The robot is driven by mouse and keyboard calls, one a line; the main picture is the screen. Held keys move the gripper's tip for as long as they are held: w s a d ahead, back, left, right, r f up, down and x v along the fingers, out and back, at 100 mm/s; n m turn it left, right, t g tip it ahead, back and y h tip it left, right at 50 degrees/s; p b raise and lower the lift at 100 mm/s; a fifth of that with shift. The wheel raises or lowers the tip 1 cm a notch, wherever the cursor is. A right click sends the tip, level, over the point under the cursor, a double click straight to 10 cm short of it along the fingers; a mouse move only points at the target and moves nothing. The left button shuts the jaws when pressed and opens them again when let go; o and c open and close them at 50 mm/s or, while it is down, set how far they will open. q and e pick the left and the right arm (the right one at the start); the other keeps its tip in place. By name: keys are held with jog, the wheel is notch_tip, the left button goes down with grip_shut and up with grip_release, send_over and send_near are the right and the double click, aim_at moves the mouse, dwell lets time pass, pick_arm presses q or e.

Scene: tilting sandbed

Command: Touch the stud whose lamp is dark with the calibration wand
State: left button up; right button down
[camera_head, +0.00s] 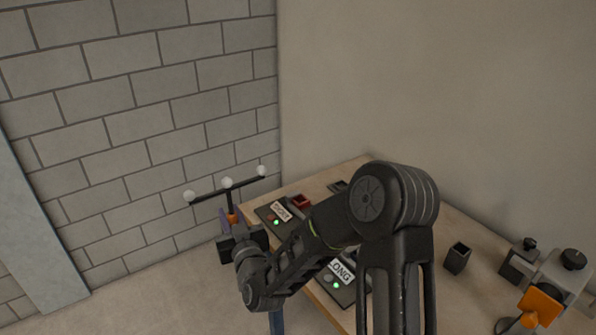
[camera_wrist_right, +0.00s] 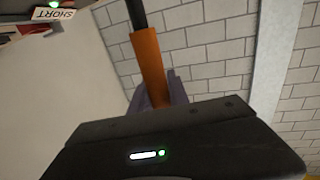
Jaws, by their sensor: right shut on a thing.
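My right gripper (camera_head: 231,222) is shut on the orange handle of the calibration wand (camera_head: 229,198), left of the table. The wand stands roughly upright, with a black crossbar and three white balls on top. In the right wrist view, my right gripper (camera_wrist_right: 157,95) is around the wand's orange handle (camera_wrist_right: 148,60). A dark panel with a SHORT label (camera_head: 282,212) has a lit green lamp (camera_head: 276,222). A nearer panel with a LONG label (camera_head: 342,270) has a lit green lamp (camera_head: 336,285). My right arm hides the area between them. I see no dark lamp clearly. My left gripper is out of view.
The wooden table (camera_head: 480,280) runs along the plain wall. A red box (camera_head: 300,201) sits by the SHORT panel. A dark open cup (camera_head: 458,257) and a grey device with an orange part (camera_head: 541,304) stand at right. The floor left of the table is clear.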

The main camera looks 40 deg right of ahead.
jog(key=s+d+r+m+g+h+b, duration=0.1)
jog(key=d+r+h, duration=0.3)
jog(key=d, duration=0.5)
jog(key=s+d+r+m+g+h+b, duration=0.2)
jog(key=d+r+m+h, duration=0.1)
jog(key=d, duration=0.5)
notch_tip(320, 180, up, 2)
jog(key=shift+s+d+r+m+g+h, duration=0.15)
jog(key=shift+d+m+g+h, duration=0.25)
jog(key=shift+m, duration=0.4)
notch_tip(320, 180, down, 7)
jog(key=b, duration=0.5)
jog(key=shift+r, duration=0.15)
notch_tip(320, 180, up, 6)
jog(key=p, duration=0.3)
jog(key=shift+p, duration=0.4)
